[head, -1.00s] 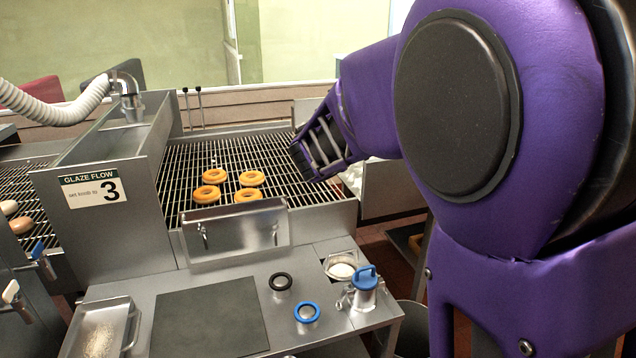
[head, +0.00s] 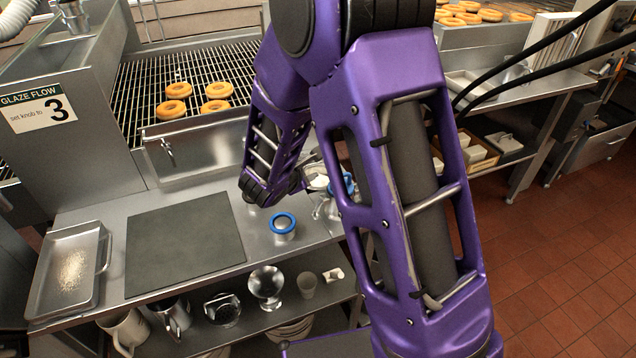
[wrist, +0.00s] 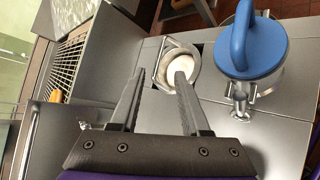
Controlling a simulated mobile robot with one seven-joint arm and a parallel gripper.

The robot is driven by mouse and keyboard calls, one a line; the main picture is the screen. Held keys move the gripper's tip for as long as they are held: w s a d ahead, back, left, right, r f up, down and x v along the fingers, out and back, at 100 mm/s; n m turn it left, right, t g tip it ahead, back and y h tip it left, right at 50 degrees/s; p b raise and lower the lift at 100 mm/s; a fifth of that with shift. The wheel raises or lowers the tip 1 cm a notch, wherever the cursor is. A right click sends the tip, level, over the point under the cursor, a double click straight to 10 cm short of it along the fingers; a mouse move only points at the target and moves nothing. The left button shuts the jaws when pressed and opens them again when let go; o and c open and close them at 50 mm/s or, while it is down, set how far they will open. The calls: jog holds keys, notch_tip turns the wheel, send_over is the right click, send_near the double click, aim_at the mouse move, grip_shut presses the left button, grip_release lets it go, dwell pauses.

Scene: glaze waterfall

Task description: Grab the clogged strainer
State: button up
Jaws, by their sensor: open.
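A round metal piece with white stuff in it (wrist: 182,67), which may be the clogged strainer, sits in an opening in the metal counter. It also shows in the head view (head: 318,182), partly behind my arm. My gripper (wrist: 160,76) is open and empty, its two fingers pointing toward this piece, with the right fingertip overlapping its near edge in the wrist view. I cannot tell whether they touch. Right of it stands a clear canister with a blue handled lid (wrist: 250,45). A blue-rimmed strainer (head: 283,222) stands on the counter, apart from my gripper.
A dark mat (head: 185,245) and a metal tray with crumbs (head: 72,262) lie left on the counter. Donuts (head: 178,90) lie on the wire rack behind. The lower shelf holds jugs and a glass globe (head: 266,283). Red tiled floor (head: 570,270) is open at the right.

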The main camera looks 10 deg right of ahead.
aim_at(319, 163)
jog(key=x, duration=0.9)
jog(key=shift+c, duration=0.3)
grip_shut()
jog(key=shift+s, duration=0.1)
jog(key=shift+d+f, duration=0.1)
dwell(0.9)
